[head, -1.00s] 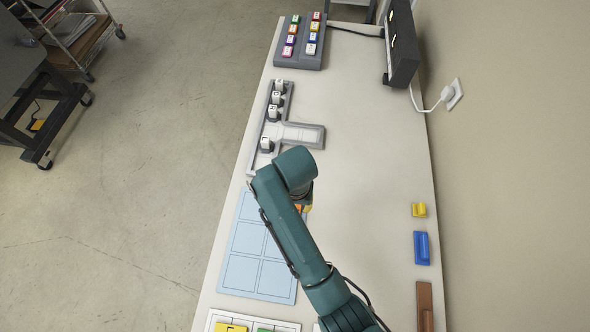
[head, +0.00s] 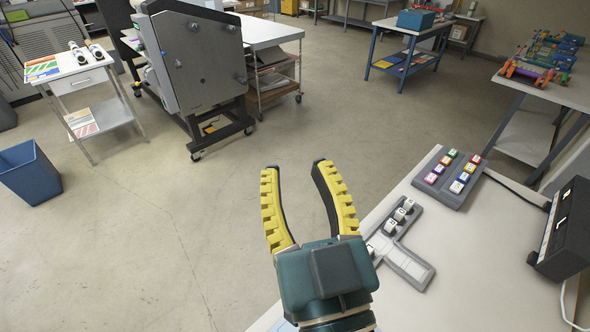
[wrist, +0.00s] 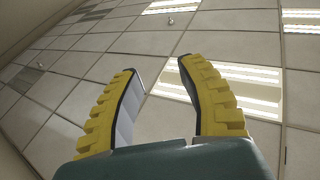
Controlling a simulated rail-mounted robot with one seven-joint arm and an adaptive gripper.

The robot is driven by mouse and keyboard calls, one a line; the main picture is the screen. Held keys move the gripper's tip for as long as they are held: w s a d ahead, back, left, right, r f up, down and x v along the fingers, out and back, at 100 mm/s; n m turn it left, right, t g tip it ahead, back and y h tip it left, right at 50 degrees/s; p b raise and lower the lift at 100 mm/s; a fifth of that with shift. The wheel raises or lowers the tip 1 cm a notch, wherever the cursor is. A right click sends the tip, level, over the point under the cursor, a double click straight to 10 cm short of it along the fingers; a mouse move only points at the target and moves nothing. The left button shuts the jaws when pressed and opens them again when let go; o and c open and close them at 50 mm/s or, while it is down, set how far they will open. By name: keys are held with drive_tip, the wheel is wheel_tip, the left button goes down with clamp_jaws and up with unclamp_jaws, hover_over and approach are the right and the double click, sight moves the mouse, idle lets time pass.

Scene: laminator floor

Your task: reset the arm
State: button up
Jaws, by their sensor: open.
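My gripper (head: 300,190) is open and empty in the head view. Its two yellow ridged fingers stand apart and point up, away from the table. The wrist view also shows my gripper (wrist: 160,75) open, with nothing between the fingers and the tiled ceiling (wrist: 70,70) beyond them. My gripper is in front of the left edge of the white table (head: 478,262) in the head view, and my wrist hides part of that table.
A grey T-shaped tray (head: 412,268) with white-topped pieces lies on the table right of my gripper. Behind it is a rack of coloured keys (head: 447,193), and at far right a black box (head: 562,240). A grey machine (head: 195,65) stands back left. Open floor lies left.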

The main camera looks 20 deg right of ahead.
wheel_tip(320, 180, up, 25)
drive_tip(key=s+a+t+p, duration=0.1)
drive_tip(key=s+p, duration=0.1)
drive_tip(key=p, duration=1.9)
drive_tip(key=shift+f+y+p, duration=0.15)
drive_tip(key=shift+y+p, duration=0.15)
drive_tip(key=shift+p, duration=0.05)
drive_tip(key=shift+s+a, duration=0.1)
drive_tip(key=shift+s, duration=0.05)
